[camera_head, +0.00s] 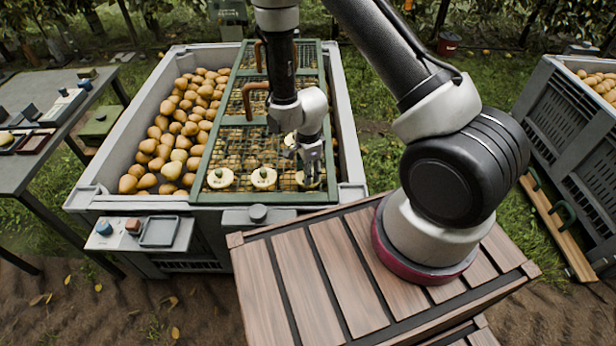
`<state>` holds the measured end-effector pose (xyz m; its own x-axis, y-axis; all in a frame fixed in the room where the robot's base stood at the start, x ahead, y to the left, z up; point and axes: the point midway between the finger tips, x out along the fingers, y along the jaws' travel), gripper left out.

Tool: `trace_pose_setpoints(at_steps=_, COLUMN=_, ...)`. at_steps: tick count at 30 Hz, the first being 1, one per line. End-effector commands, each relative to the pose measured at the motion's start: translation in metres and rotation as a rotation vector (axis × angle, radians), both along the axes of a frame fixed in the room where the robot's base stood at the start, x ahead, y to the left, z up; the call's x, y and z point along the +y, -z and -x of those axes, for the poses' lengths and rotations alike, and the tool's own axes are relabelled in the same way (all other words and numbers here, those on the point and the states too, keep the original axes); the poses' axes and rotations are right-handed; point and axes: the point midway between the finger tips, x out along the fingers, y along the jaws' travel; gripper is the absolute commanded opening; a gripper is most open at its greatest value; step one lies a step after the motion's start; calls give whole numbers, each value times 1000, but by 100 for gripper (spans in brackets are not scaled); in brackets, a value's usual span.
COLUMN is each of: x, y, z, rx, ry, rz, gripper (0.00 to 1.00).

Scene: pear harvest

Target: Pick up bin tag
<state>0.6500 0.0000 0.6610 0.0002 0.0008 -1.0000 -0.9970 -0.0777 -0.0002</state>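Cream round discs with green centres lie on the near end of a green mesh frame: a left one (220,178), a middle one (263,178) and a right one (304,181). They may be the bin tags, but I cannot read any marking. My gripper (312,172) points down over the right disc and partly hides it. Whether it touches the disc, and whether its fingers are open or shut, is too small to tell. Another pale patch (289,139) shows beside my wrist, partly hidden.
The green mesh frame (228,136) with brown handles covers the right part of a grey bin (98,178) of pears. A side shelf (172,246) holds small items and a grey tray (160,231). A table (40,170) stands left, another bin (560,120) right.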

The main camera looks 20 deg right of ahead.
Motion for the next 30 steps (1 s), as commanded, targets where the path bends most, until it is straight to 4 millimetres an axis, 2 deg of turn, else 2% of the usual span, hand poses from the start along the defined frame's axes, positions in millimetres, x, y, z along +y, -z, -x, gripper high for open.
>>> trace_pose_setpoints(at_steps=1, x=0, y=0, z=0, rx=0, ry=0, rz=0, gripper=36)
trace_pose_setpoints(at_steps=7, x=0, y=0, z=0, rx=1, ry=0, rz=0, gripper=0)
trace_pose_setpoints(at_steps=16, x=0, y=-1, z=0, rx=0, ry=-1, rz=0, gripper=0)
trace_pose_setpoints(at_steps=20, x=0, y=-9, z=0, rx=-1, ry=-1, rz=0, gripper=0)
trace_pose_setpoints(at_steps=23, x=1, y=-23, z=-1, rx=-3, ry=-2, rz=0, gripper=0)
trace_pose_setpoints(at_steps=30, x=1, y=-74, z=-1, rx=-5, ry=-1, rz=-1, gripper=0)
